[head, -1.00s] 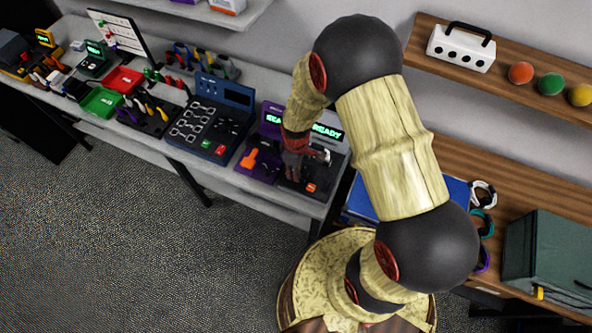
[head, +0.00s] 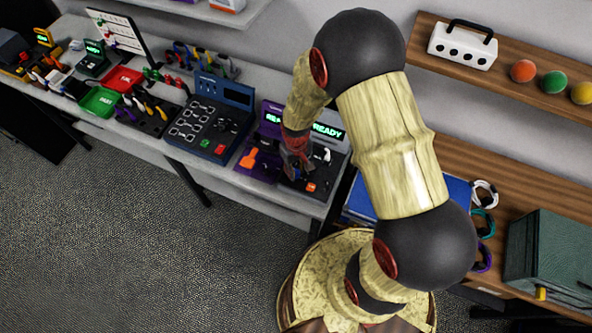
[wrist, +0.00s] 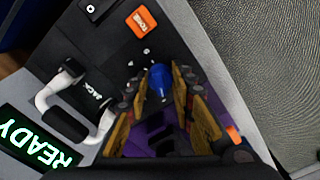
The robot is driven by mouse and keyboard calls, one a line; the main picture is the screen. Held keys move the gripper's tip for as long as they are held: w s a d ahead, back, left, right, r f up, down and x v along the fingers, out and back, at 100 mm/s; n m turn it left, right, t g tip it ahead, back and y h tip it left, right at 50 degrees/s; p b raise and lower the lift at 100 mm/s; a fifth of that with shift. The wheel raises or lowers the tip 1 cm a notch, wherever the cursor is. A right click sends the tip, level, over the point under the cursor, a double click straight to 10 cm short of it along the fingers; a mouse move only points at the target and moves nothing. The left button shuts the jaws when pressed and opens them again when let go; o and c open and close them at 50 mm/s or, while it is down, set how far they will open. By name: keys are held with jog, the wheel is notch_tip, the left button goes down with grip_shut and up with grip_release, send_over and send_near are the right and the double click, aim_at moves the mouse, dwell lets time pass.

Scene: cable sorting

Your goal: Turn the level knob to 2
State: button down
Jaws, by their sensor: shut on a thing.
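The level knob (wrist: 158,80) is a blue, rounded knob on the black unit (wrist: 105,52), seen in the wrist view. Small white marks lie around it, too small to read, so I cannot tell its setting. My gripper (wrist: 160,88) has a finger on each side of the knob and is shut on it. In the head view my gripper (head: 297,161) is down at the black unit at the right end of the bench; the knob is hidden there.
The black unit has an orange button (wrist: 142,22), a white-armed handle (wrist: 70,115) and a lit READY display (wrist: 35,138). A purple unit (head: 258,161) stands close on its left, a dark blue unit (head: 212,123) beyond. A wooden side table with cable coils (head: 484,222) is at right.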

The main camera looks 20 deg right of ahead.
aim_at(296, 171)
jog(key=m, duration=0.4)
jog(key=shift+m+b, duration=0.4)
jog(key=shift+m, duration=1.8)
jog(key=c, duration=1.5)
grip_release()
jog(key=shift+c, duration=0.2)
jog(key=shift+o, duration=0.2)
jog(key=shift+r, duration=0.1)
notch_tip(296, 171, up, 12)
